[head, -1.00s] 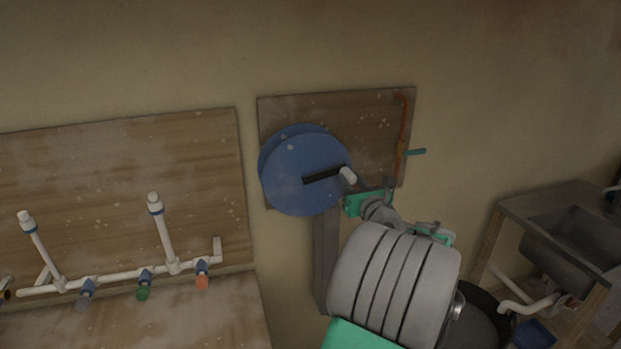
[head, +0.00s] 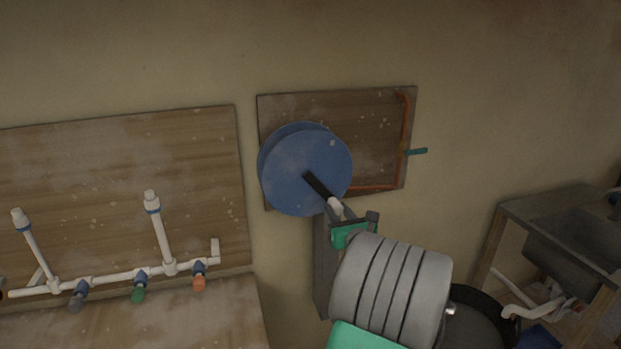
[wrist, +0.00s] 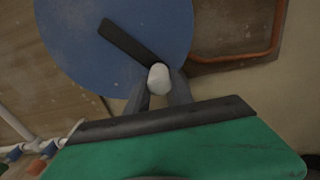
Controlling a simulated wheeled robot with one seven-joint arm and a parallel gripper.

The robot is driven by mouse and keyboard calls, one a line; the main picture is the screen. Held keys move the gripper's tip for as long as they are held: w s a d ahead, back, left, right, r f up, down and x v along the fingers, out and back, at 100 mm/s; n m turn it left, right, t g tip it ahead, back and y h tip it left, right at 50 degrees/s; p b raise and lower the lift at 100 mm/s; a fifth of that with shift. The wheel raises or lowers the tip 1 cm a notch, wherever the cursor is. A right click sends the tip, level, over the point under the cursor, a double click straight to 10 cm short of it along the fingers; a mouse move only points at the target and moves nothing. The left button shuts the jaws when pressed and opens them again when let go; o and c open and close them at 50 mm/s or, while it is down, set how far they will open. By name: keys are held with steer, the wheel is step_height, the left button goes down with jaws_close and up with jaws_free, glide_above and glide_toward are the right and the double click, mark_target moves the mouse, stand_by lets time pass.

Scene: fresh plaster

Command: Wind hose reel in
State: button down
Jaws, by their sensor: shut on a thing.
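The blue hose reel (head: 290,160) is a round drum on a grey post, in front of a wooden board on the wall. Its black crank arm (head: 319,184) runs from the hub down to the right, with a white knob (head: 334,205) at its end. My gripper (head: 340,209) is shut on the white knob at the reel's lower right edge. In the wrist view the reel (wrist: 85,45), the crank arm (wrist: 127,40) and the knob (wrist: 158,78) between my fingers (wrist: 158,92) also show.
White pipes (head: 110,278) with coloured valves are at left. A metal sink (head: 570,245) stands at right, and a black round tub (head: 485,310) is below.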

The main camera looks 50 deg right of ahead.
steer(key=shift+w+r, duration=0.15)
steer(key=shift+r, duration=0.4)
steer(key=shift+a, duration=0.1)
steer(key=a, duration=0.1)
steer(key=w+a+f, duration=0.1)
steer(key=w+a+p, duration=0.1)
steer(key=a, duration=0.1)
steer(key=shift+w+f, duration=0.15)
steer(key=shift+f, duration=0.2)
steer(key=c, duration=1.5)
jaws_free()
steer(key=shift+d, duration=0.2)
steer(key=shift+c, duration=0.2)
steer(key=o, duration=0.5)
steer(key=shift+s+f, duration=0.2)
steer(key=shift+f, duration=0.15)
steer(key=shift+o, duration=0.2)
steer(key=shift+s, duration=0.1)
steer(key=v, duration=0.9)
steer(key=shift+b, duration=0.3)
